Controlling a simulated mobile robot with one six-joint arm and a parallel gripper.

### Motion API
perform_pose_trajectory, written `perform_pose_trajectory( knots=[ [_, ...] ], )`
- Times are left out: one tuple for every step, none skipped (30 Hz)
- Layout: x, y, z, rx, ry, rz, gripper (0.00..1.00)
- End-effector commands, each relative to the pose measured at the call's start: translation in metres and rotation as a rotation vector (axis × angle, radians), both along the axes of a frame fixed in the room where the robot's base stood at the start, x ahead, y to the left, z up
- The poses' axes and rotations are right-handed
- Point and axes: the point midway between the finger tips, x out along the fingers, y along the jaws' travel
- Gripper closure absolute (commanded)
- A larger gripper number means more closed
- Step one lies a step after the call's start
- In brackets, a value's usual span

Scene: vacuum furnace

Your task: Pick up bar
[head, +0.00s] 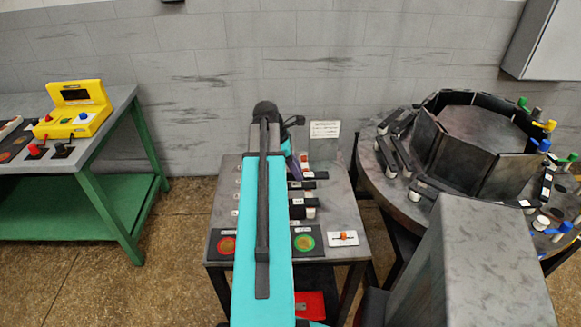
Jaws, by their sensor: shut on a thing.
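My gripper (295,168) is low over the grey table, at the far end of my teal arm, and mostly hidden behind it. Only a small dark and purple part shows to the right of the arm. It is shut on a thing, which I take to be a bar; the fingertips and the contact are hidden. Black bars with white labels lie on the table just right of the arm: one bar (315,175) nearest the gripper, another bar (303,201) closer to me. I cannot tell whether the nearest bar is lifted or resting.
The grey table (341,211) has a green-ringed round button (304,242), a red-ringed round button (227,244) and a small switch plate (343,238). A round furnace (476,140) ringed with dark bars stands right. A green-framed table (110,160) with a yellow panel (75,110) stands left.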

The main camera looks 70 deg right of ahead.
Motion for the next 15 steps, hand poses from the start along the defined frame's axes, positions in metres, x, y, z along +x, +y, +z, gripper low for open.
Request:
perform_pose_trajectory(
  knots=[
    [-0.008, 0.008, -0.001, -0.002, -0.001, -0.002, 1.0],
    [-0.011, 0.011, 0.0, -0.002, -0.001, -0.002, 1.0],
    [-0.015, 0.014, 0.0, -0.002, -0.001, -0.002, 1.0],
    [-0.019, 0.017, 0.001, -0.002, -0.001, -0.002, 1.0],
    [-0.022, 0.02, 0.001, -0.002, -0.001, -0.001, 1.0],
    [-0.026, 0.023, 0.002, -0.001, 0.0, -0.002, 1.0],
    [-0.029, 0.026, 0.002, -0.001, 0.0, -0.002, 1.0],
    [-0.033, 0.028, 0.002, -0.001, 0.0, -0.003, 1.0],
    [-0.036, 0.031, 0.003, 0.0, 0.0, -0.003, 1.0],
    [-0.039, 0.034, 0.003, -0.001, 0.0, -0.003, 1.0],
    [-0.041, 0.035, 0.004, -0.001, 0.0, -0.003, 1.0],
    [-0.044, 0.038, 0.005, -0.001, 0.0, -0.002, 1.0],
    [-0.046, 0.039, 0.005, 0.0, 0.0, -0.001, 1.0],
    [-0.048, 0.041, 0.005, 0.0, 0.0, -0.001, 1.0],
    [-0.05, 0.042, 0.006, 0.0, 0.0, -0.001, 1.0]
  ],
)
